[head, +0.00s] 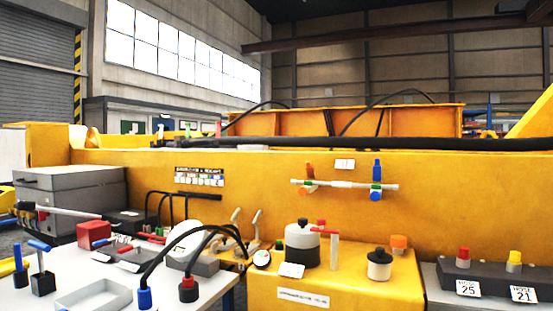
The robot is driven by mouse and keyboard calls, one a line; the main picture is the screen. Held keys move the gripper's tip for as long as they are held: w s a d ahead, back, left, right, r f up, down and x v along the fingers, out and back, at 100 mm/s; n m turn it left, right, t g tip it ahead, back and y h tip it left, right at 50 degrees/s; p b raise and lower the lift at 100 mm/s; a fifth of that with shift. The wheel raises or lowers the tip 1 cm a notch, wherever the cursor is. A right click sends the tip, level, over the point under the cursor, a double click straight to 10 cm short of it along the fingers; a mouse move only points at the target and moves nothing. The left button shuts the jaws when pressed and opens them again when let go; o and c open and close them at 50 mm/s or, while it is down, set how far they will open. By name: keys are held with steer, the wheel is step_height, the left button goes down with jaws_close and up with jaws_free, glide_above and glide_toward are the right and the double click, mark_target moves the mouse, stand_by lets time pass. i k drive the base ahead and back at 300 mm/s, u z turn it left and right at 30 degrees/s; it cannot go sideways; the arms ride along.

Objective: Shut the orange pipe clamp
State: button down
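The orange pipe clamp (309,169) sits near the left end of a thin white pipe (343,185) on the yellow casting's front face. An orange upper part stands up above the pipe, and a small orange-red part shows just below it, with green between. The clamp is small here, and I cannot tell whether it is open or shut. A blue clamp (377,168) sits near the pipe's right end, also with an upright part above and a blue part below. My gripper is not in view.
Black hoses arch over the white table (200,295) at left. A dark hose block (490,277) stands at right. Space before the pipe looks clear.

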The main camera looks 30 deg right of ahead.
mark_target(310, 171)
steer(key=u, duration=0.25)
steer(key=k, duration=0.3)
steer(key=z, duration=0.75)
steer(key=i, duration=1.3)
steer(key=u, duration=0.45)
